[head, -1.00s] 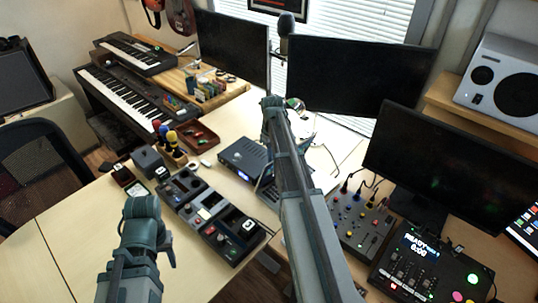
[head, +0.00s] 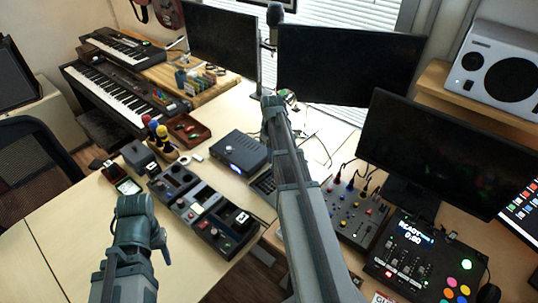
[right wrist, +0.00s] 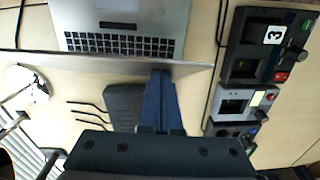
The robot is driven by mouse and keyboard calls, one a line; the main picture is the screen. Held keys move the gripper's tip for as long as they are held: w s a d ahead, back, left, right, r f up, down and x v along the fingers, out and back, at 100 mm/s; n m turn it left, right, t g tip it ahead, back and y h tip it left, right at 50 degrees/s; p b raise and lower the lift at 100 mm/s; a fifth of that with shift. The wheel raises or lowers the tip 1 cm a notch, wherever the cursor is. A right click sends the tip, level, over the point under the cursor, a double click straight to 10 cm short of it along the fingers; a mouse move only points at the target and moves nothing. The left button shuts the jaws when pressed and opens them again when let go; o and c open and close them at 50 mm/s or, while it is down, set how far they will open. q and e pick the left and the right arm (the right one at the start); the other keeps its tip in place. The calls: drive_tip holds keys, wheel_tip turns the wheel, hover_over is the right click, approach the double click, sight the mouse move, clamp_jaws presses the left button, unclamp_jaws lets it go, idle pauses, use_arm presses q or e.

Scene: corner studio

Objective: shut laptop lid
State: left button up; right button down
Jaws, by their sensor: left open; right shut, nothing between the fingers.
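The laptop (right wrist: 125,20) is open in the right wrist view, with its keyboard and silver palm rest at the top. Its lid (right wrist: 110,59) shows nearly edge-on as a thin grey band. My right gripper (right wrist: 162,76) is shut and empty, its blue fingers on the lid's back side. The tips meet the lid's edge in the picture; I cannot tell if they touch. In the head view only a sliver of the laptop (head: 264,185) shows, and my right arm hides the lid. My left gripper (head: 146,226) is apart from the laptop at lower left, its fingers hard to make out.
A dark box with a blue display (head: 240,150) stands close to the laptop. A row of pedals (head: 203,215) lies to its left and a mixer (head: 355,212) to its right. Monitors (head: 348,65) stand behind. Bare desk (head: 75,225) shows at lower left.

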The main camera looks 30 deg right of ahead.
drive_tip(key=shift+s+d+f+b, duration=0.15)
drive_tip(key=shift+s+f+b, duration=0.3)
drive_tip(key=shift+s, duration=0.25)
drive_tip(key=shift+s+d+f+b, duration=0.15)
drive_tip(key=shift+s+f+b, duration=0.25)
drive_tip(key=shift+s, duration=0.25)
drive_tip(key=shift+s+d+f+b, duration=0.25)
drive_tip(key=shift+s+f+b, duration=0.8)
drive_tip(key=shift+s+b, duration=0.05)
drive_tip(key=shift+f, duration=0.1)
drive_tip(key=shift+s+d+f+b, duration=0.25)
drive_tip(key=shift+s+f+b, duration=0.7)
drive_tip(key=shift+f+b, duration=0.25)
